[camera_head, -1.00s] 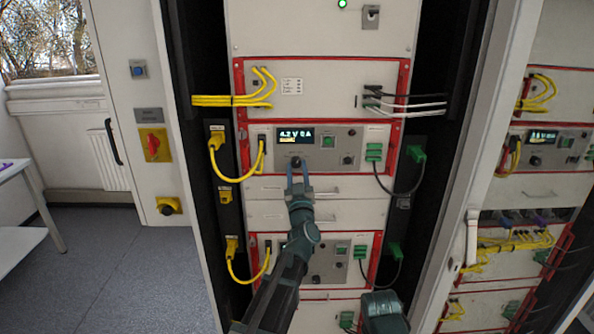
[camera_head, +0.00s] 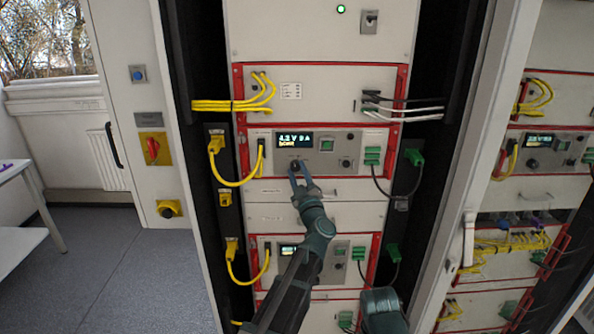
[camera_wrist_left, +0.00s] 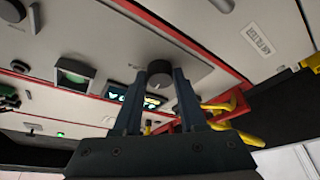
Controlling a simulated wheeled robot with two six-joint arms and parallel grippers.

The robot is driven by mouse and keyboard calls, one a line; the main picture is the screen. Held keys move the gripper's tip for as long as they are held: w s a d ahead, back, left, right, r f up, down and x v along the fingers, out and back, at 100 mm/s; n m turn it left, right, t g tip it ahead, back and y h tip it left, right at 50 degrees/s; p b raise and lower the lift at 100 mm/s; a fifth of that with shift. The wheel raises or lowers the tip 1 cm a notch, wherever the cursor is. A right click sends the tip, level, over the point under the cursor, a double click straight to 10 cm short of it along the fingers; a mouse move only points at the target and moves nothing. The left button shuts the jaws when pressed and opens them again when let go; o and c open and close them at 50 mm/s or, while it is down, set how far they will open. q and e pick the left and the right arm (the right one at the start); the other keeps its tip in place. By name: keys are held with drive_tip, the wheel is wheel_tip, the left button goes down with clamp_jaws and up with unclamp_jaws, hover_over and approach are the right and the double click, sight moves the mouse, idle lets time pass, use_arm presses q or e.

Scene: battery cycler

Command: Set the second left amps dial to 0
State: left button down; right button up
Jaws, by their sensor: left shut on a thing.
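The dial (camera_head: 294,165) is a dark round knob below the left end of the lit display (camera_head: 295,140) on the upper red-framed unit. The display seems to read 4.2 V 9 A, in small print. My left gripper (camera_head: 297,169) is shut on this dial, with one finger on each side. In the left wrist view the dial (camera_wrist_left: 159,79) sits between the two fingertips, in front of the panel. The lit display (camera_wrist_left: 140,98) there is partly hidden by a finger.
A second dark knob (camera_head: 346,163) and a green-lit switch (camera_head: 327,145) are right of the display. A yellow cable (camera_head: 240,182) loops left of the unit and green plugs (camera_head: 372,155) sit at its right. A similar unit (camera_head: 315,262) is below.

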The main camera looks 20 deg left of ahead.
use_arm(q)
drive_tip(key=n+g+p, duration=0.1)
drive_tip(key=n, duration=0.1)
drive_tip(key=n+p, duration=0.1)
drive_tip(key=n, duration=0.1)
drive_tip(key=r+n+g+y+p, duration=0.1)
drive_tip(key=n, duration=0.1)
drive_tip(key=shift+w+d+n+g+p, duration=0.1)
drive_tip(key=shift+d+n+g+p, duration=0.05)
drive_tip(key=shift+n+g+p, duration=0.15)
drive_tip(key=n+g+p, duration=0.1)
drive_tip(key=n+p, duration=0.1)
drive_tip(key=n, duration=0.1)
drive_tip(key=shift+n, duration=0.3)
drive_tip(key=shift+n+g+h+p, duration=0.3)
drive_tip(key=shift+n+g+p, duration=0.1)
drive_tip(key=shift+n+p, duration=0.15)
drive_tip(key=shift+f, duration=0.1)
drive_tip(key=shift+c, duration=2.3)
unclamp_jaws()
